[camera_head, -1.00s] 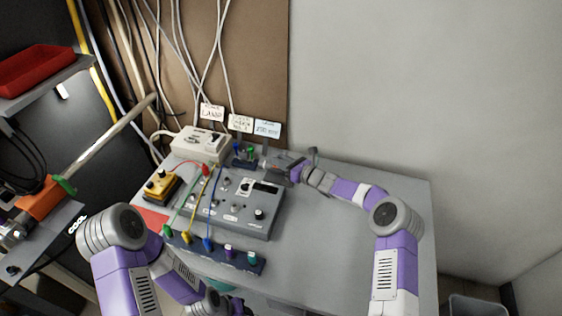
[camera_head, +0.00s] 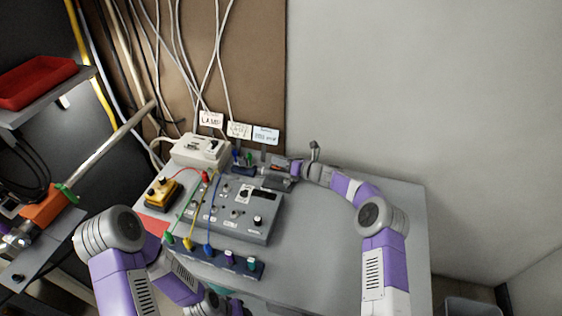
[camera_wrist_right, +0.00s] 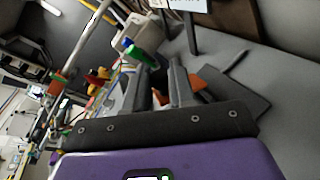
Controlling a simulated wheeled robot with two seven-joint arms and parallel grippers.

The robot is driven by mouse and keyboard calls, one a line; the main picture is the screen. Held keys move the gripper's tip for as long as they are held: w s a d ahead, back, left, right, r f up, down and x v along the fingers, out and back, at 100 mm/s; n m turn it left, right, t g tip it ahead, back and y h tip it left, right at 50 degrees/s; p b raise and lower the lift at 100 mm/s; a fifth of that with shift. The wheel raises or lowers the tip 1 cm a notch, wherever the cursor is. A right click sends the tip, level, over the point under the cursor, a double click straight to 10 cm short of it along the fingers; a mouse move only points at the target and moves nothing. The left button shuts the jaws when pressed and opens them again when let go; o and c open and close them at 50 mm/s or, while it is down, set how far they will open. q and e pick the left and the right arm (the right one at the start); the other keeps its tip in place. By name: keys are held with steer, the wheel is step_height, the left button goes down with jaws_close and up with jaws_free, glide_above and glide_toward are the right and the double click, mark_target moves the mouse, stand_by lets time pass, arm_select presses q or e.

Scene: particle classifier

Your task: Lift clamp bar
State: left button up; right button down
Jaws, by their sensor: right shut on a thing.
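My right gripper (camera_head: 276,170) is at the back of the grey table, beside a dark grey plate (camera_head: 276,184). A small orange-red piece shows at its fingers, and I take it for the clamp bar. In the right wrist view the two dark fingers (camera_wrist_right: 160,84) stand a small gap apart, with the orange-red bar (camera_wrist_right: 197,83) showing between and beside them. The gripper is shut on it, though the fingers hide much of it. The dark plate (camera_wrist_right: 240,98) lies to the right in that view. My left arm comes in at the lower left; its gripper is not visible.
A grey control box (camera_head: 262,222) with coloured leads stands left of the gripper. A dark block with coloured plugs (camera_head: 215,258) lies before it. A white box (camera_head: 200,150) and small signs (camera_head: 239,130) stand behind. The table's right side (camera_head: 325,240) is clear.

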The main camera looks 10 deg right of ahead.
steer(key=c, duration=0.9)
jaws_free()
steer(key=shift+c, duration=0.2)
steer(key=shift+d, duration=0.1)
steer(key=p+v, duration=0.1)
steer(key=v, duration=0.6)
steer(key=shift+s, duration=0.2)
steer(key=shift+d+r, duration=0.1)
steer(key=shift+d, duration=0.05)
